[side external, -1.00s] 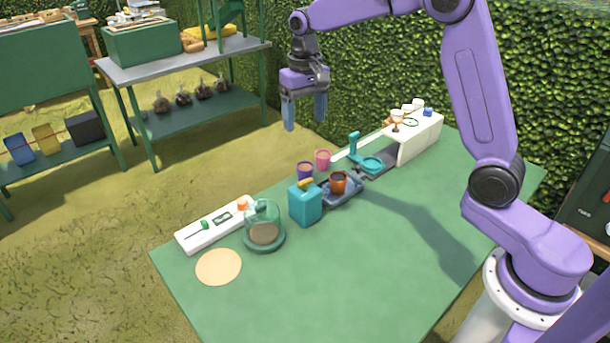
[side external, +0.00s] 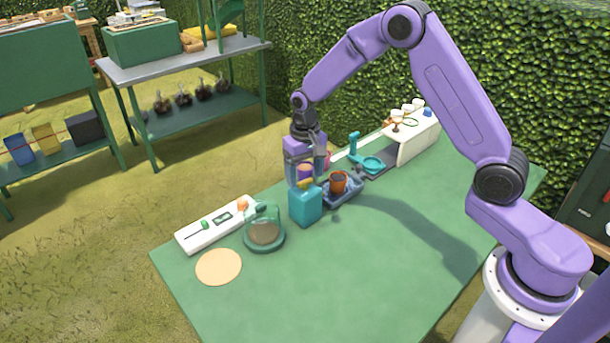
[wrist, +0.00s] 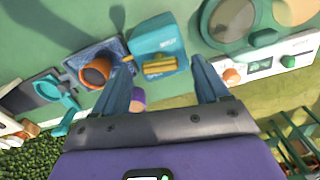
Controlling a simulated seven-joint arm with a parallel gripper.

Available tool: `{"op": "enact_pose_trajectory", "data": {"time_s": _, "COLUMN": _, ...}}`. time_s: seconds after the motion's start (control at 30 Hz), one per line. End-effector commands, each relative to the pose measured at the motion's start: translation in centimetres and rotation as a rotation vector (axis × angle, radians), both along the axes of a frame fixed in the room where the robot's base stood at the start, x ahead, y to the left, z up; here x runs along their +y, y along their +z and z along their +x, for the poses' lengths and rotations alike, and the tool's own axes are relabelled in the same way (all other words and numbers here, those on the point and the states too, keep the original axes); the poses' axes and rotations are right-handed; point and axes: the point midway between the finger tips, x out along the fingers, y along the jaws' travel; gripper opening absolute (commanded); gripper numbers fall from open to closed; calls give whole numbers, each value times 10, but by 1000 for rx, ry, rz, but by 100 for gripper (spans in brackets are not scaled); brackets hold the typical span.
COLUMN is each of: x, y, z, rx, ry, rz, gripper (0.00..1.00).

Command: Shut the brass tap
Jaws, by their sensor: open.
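The brass tap (side external: 305,185) is a small yellow handle on top of a teal box-shaped tank (side external: 305,206) on the green table. In the wrist view the brass tap (wrist: 160,67) shows as a yellow bar on the teal tank (wrist: 157,38). My gripper (side external: 304,179) points down just above the tank, open, its blue fingers apart. In the wrist view my gripper (wrist: 161,66) has one fingertip on each side of the tap, with visible gaps. Whether the fingertips reach down to the handle's height is unclear.
A terracotta pot (side external: 338,183) stands on a blue-grey tray beside the tank. Purple (wrist: 138,98) and pink (side external: 326,158) cups stand behind. The table's front is clear.

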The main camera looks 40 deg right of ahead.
Motion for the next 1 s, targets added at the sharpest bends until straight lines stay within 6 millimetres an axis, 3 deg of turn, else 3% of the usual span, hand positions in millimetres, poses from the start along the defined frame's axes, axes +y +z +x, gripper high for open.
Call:
{"op": "enact_pose_trajectory", "data": {"time_s": 0.13, "x": 0, "y": -10, "z": 0, "rx": 1, "ry": -1, "rz": 0, "gripper": 74}}
{"op": "enact_pose_trajectory", "data": {"time_s": 0.43, "x": 0, "y": -12, "z": 0, "rx": -1, "ry": -1, "rz": 0, "gripper": 74}}
{"op": "enact_pose_trajectory", "data": {"time_s": 0.47, "x": 0, "y": -12, "z": 0, "rx": -1, "ry": -1, "rz": 0, "gripper": 71}}
{"op": "enact_pose_trajectory", "data": {"time_s": 0.6, "x": 0, "y": -12, "z": 0, "rx": -1, "ry": -1, "rz": 0, "gripper": 26}}
{"op": "enact_pose_trajectory", "data": {"time_s": 0.63, "x": 0, "y": -12, "z": 0, "rx": -1, "ry": -1, "rz": 0, "gripper": 18}}
{"op": "enact_pose_trajectory", "data": {"time_s": 1.0, "x": 0, "y": -11, "z": 0, "rx": -1, "ry": 131, "rz": 0, "gripper": 18}}
